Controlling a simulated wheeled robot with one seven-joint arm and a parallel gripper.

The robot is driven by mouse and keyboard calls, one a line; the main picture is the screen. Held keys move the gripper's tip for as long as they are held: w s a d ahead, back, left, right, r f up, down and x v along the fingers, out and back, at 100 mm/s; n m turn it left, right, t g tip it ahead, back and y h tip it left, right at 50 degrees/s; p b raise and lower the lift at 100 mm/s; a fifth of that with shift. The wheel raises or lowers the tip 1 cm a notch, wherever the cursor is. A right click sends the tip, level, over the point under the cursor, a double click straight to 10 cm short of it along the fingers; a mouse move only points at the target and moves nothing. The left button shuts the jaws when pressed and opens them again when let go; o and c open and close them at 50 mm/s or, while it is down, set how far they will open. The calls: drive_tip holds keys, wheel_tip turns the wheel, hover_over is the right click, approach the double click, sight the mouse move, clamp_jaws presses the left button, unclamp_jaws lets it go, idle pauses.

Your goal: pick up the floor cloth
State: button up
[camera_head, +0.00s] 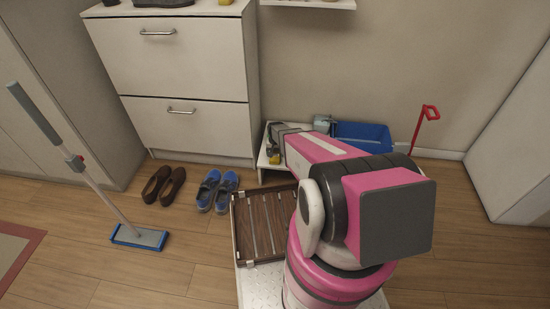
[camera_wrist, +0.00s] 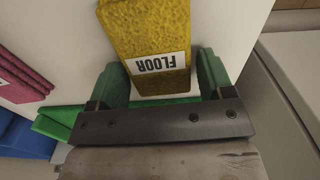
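The floor cloth (camera_wrist: 147,30) is a yellow, rough-textured piece with a white label reading "FLOOR". In the wrist view it lies on a white surface, its near end between the two green fingers of my gripper (camera_wrist: 162,66). The fingers stand apart, one on each side of the cloth, with a narrow gap showing at the right side. They do not look closed on it. In the head view my pink arm reaches down to a low white shelf, where a small yellow patch (camera_head: 273,157) shows; my arm hides most of that spot.
In the wrist view a pink cloth (camera_wrist: 22,82) and a green piece (camera_wrist: 60,121) lie to the left. A blue tub (camera_head: 362,136) and a red-handled tool (camera_head: 427,117) are right of the shelf. Shoes (camera_head: 217,190), a mop (camera_head: 138,236) and a slatted rack (camera_head: 258,222) are on the left.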

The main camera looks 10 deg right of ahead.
drive_tip(key=c, duration=0.5)
drive_tip(key=shift+r, duration=0.45)
drive_tip(key=r, duration=0.2)
drive_tip(key=a+r, duration=0.1)
drive_tip(key=r, duration=0.1)
drive_tip(key=shift+s, duration=0.35)
drive_tip(key=shift+s+a+r, duration=0.8)
drive_tip(key=shift+a+r, duration=0.2)
drive_tip(key=shift+a, duration=0.55)
drive_tip(key=shift+s+a+r, duration=0.75)
drive_tip(key=shift+a+r, duration=0.3)
drive_tip(key=shift+a, duration=0.55)
drive_tip(key=shift+s+a+r, duration=0.8)
drive_tip(key=shift+a+r, duration=0.2)
drive_tip(key=shift+a, duration=0.55)
drive_tip(key=shift+o, duration=0.2)
